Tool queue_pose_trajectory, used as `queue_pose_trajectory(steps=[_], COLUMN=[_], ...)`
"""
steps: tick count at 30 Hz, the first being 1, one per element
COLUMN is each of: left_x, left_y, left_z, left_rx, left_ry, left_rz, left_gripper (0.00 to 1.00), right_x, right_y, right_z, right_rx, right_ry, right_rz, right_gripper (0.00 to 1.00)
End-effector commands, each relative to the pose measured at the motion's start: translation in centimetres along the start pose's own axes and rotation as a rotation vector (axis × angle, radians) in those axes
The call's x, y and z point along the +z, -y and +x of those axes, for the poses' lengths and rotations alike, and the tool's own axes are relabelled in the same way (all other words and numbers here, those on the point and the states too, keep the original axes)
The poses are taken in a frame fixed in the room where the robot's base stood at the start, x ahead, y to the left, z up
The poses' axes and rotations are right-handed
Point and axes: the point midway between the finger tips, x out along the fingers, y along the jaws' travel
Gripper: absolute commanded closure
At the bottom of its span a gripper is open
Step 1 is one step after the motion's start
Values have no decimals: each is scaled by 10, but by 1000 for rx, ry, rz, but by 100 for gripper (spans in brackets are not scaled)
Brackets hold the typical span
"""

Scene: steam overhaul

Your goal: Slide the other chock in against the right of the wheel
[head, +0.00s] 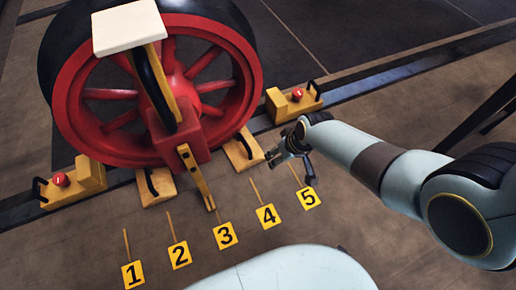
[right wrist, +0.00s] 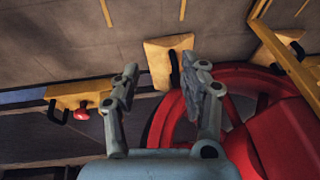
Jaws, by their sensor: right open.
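The red spoked wheel (head: 150,90) with a black tyre stands upright on the rail. A tan wedge-like chock with a black handle (head: 243,150) lies on the floor at the wheel's lower right; it also shows in the right wrist view (right wrist: 158,52). A similar left chock (head: 155,187) lies at the wheel's lower left. I cannot tell whether either touches the wheel. My right gripper (head: 273,157) is open and empty, just right of the right chock in the head view. In the right wrist view its fingertips (right wrist: 165,68) appear either side of that chock. My left gripper is out of view.
Yellow blocks with red knobs and black handles sit along the rail, at right (head: 293,101) and left (head: 74,182) of the wheel. A yellow rod (head: 196,177) hangs from the hub. Numbered yellow floor markers, including 4 (head: 266,216), lie in front, with clear floor around them.

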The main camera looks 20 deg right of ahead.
Motion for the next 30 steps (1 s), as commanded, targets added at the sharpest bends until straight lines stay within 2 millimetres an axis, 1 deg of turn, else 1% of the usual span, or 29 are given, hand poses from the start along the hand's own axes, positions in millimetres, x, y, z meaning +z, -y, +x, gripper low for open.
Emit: queue_pose_trajectory(steps=[1, 3, 6, 10, 15, 23, 26, 30], left_x=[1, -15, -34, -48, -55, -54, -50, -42], left_y=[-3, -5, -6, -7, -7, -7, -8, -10], left_z=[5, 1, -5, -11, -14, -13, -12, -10], left_rx=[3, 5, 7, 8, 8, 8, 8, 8], left_ry=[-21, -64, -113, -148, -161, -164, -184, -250], left_rz=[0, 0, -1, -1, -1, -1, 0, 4], left_gripper=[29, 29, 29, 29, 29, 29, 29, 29], right_x=[-10, -33, -58, -76, -83, -82, -82, -80], right_y=[3, 9, 16, 20, 22, 22, 22, 22], right_z=[24, 33, 41, 43, 41, 42, 46, 56], right_rx=[-17, -38, -61, -76, -79, -79, -79, -79], right_ry=[-6, -24, -44, -60, -67, -66, -65, -63], right_rz=[-4, -10, -18, -25, -28, -27, -27, -26], right_gripper=[56, 56, 56, 56, 56, 56, 56, 56])
